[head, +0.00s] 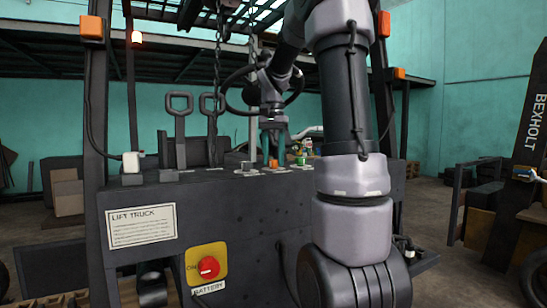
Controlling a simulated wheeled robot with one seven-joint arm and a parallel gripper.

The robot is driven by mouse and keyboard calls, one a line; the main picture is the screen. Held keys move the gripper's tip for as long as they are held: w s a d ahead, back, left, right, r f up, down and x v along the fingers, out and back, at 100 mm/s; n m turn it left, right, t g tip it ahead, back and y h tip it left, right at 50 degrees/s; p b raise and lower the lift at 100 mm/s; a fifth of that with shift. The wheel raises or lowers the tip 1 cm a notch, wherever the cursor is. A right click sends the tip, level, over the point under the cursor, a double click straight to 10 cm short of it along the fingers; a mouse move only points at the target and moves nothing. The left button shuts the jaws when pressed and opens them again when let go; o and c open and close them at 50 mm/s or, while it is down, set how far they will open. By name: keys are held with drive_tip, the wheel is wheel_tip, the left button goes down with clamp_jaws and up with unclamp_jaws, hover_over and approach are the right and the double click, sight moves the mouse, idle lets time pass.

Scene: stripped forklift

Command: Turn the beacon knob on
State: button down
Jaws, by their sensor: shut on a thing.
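My gripper (273,151) points down at the top of the forklift's dark dash panel (250,205). Its jaws are shut on a small orange knob (273,163), whose lower part shows between and below the fingertips. The knob sits on a small pale label plate that is too small to read, so I cannot tell its exact turn angle. A small lamp (136,37) on the left post glows bright orange-white.
Two loop-handled levers (180,104) rise further left. A steering wheel (236,92) is behind my gripper. A red battery knob (208,267) is on the panel front.

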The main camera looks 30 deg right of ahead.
idle(0.3)
drive_tip(key=shift+c, duration=1.8)
unclamp_jaws()
wheel_tip(320, 180, up, 11)
drive_tip(key=shift+f, duration=0.1)
